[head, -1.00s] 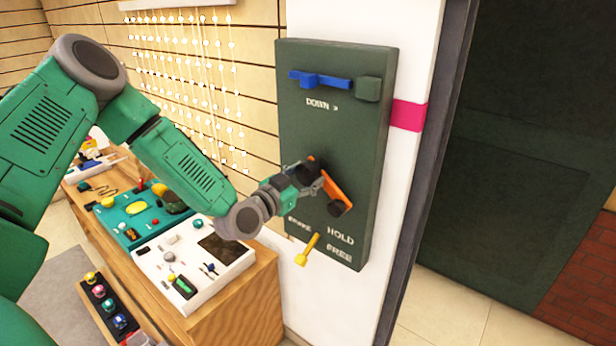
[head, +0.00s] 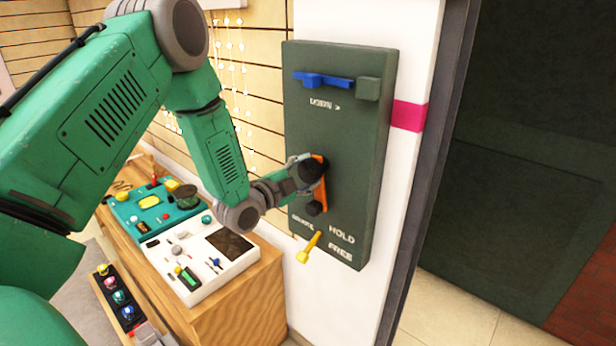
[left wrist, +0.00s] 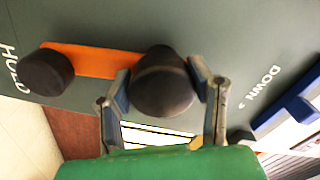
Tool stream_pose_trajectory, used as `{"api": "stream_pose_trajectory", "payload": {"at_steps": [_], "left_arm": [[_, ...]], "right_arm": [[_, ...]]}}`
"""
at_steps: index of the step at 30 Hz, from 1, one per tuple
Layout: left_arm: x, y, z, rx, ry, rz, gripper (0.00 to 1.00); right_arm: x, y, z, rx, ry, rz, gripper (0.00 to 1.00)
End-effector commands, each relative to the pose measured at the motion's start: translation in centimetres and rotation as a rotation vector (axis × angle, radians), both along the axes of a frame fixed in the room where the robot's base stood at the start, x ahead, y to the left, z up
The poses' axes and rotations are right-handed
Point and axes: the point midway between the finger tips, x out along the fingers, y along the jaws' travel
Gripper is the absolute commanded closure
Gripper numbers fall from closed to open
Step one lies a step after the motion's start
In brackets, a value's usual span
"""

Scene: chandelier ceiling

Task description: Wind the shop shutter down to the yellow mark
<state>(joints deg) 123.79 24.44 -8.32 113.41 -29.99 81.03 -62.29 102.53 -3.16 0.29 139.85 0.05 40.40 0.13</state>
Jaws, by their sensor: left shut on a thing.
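A dark green winch box (head: 355,130) hangs on a white pillar, with "DOWN" lettered near its top. An orange crank arm (head: 321,188) with a dark knob at each end hangs nearly straight down on it. My left gripper (head: 308,173) is shut on the upper, larger knob, which also shows between the fingers in the left wrist view (left wrist: 164,82). The lower knob (head: 314,208) is free. A yellow lever (head: 308,247) sits low on the box by "HOLD" and "FREE". I see no yellow mark, and cannot tell which surface is the shutter. My right gripper is not in view.
A magenta band (head: 408,115) crosses the pillar. A wooden bench (head: 215,300) with teal and white trays stands below my left arm. A dark green panel (head: 530,190) fills the right.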

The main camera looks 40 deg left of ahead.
Motion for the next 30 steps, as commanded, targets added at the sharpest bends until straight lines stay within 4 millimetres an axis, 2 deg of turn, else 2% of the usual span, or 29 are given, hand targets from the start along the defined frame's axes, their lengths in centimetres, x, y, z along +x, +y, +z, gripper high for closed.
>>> {"api": "stream_pose_trajectory", "payload": {"at_steps": [18,30], "left_arm": [[-0.1,0.1,-0.4,0.591,-0.04,-0.001,1.0],[-0.1,0.2,-0.3,0.908,-0.062,0.0,1.0]], "right_arm": [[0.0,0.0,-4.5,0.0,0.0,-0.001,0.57],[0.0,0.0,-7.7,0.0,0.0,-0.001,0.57]]}}
